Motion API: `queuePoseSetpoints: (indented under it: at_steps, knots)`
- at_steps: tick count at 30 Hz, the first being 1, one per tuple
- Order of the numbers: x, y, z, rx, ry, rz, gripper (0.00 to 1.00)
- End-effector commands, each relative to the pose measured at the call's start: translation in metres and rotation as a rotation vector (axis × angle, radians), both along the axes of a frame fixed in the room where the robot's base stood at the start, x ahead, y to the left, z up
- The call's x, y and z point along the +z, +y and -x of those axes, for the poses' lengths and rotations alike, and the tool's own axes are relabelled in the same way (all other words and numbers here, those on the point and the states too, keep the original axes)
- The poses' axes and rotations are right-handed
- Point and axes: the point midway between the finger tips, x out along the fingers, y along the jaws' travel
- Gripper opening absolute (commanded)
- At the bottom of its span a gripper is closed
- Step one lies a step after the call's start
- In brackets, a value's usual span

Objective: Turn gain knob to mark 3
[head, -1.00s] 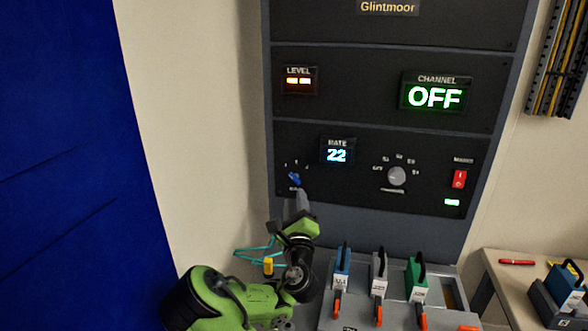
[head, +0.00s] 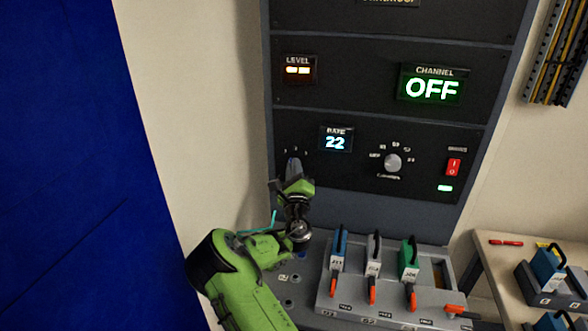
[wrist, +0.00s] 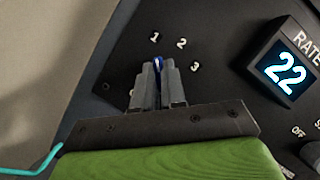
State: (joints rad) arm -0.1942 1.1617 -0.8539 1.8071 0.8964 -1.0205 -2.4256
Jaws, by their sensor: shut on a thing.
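My gripper (wrist: 157,76) is shut on the knob, pointing into the panel. In the head view, my gripper (head: 293,168) covers the knob at the panel's lower left.
The RATE display (head: 336,140) reads 22, right of the gripper. A grey CHANNEL knob (head: 393,163) and a red switch (head: 453,167) sit farther right. Below stands a grey bench block (head: 390,309) with blue, white and green handled modules. A teal cable (wrist: 38,160) runs lower left.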

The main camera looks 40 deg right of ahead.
Motion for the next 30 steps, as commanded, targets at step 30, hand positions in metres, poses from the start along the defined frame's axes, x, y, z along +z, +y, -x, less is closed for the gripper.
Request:
queuePoseSetpoints:
  at_steps: [30]
  knots:
    - [-0.0013,0.0025,-0.0023,0.004,-0.413,-0.362,0.00]
